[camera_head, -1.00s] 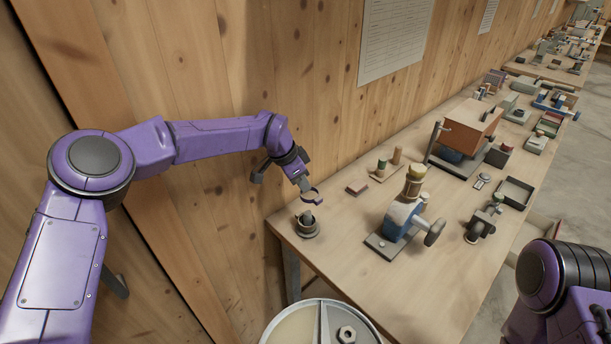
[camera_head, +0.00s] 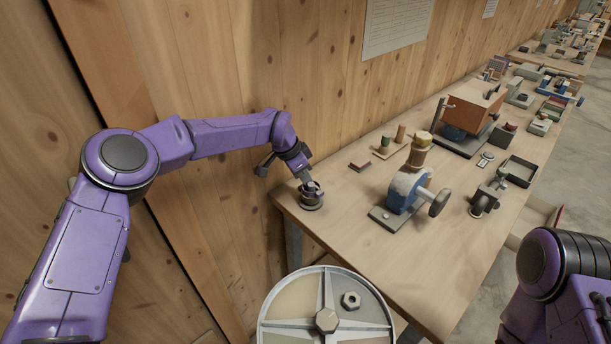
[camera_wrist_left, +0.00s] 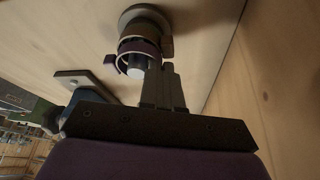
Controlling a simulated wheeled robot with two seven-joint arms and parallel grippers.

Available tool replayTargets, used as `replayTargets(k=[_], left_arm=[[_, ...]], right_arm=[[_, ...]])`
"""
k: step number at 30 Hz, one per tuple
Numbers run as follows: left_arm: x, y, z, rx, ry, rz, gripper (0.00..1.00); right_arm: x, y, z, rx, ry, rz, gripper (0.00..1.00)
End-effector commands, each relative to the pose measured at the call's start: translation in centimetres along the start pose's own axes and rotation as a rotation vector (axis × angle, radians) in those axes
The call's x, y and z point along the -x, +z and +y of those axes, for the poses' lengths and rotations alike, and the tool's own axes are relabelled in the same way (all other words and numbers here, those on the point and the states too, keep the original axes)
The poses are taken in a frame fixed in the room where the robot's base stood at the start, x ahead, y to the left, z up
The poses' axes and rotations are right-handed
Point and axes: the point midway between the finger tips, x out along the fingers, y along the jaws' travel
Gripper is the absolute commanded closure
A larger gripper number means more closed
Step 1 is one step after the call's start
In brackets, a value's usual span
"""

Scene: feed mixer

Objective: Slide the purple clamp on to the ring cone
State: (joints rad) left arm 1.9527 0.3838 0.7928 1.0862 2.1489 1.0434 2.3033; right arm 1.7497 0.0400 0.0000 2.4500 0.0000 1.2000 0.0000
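The purple clamp (camera_head: 314,189) is a small open ring at my left gripper's fingertips. My left gripper (camera_head: 306,180) is shut on the clamp's side. In the left wrist view the clamp (camera_wrist_left: 137,50) lies around the cone's stepped body, with the pale tip of the cone (camera_wrist_left: 136,72) showing through it. The fingers (camera_wrist_left: 163,75) are close together beside the ring. How fully the clamp is seated I cannot tell. My right gripper is out of view.
A blue hand-wheel device (camera_head: 405,190) stands to the right of the cone. A small reddish block (camera_head: 360,165) lies behind. A round drum top with a nut (camera_head: 290,310) is in front of the bench. The wooden wall is close behind my left arm.

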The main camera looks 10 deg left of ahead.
Motion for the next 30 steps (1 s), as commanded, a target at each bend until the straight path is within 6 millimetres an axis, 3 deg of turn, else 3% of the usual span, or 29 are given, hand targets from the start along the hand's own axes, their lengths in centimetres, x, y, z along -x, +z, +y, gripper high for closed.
replayTargets(k=[3,6,24,26,30], left_arm=[[0.1,-0.1,0.0,-0.001,-0.001,0.001,1.00],[0.1,-0.1,0.0,-0.001,-0.001,0.001,0.68],[0.1,-0.1,0.4,-0.001,0.010,-0.002,0.67],[0.6,0.0,0.4,-0.001,0.010,-0.002,0.67],[3.4,-0.1,0.1,-0.001,0.005,0.005,0.67]], right_arm=[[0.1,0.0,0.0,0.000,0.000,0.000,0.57],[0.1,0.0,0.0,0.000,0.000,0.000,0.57],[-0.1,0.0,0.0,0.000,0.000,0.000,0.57],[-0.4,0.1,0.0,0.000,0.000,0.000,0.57],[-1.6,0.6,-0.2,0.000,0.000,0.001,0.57]])
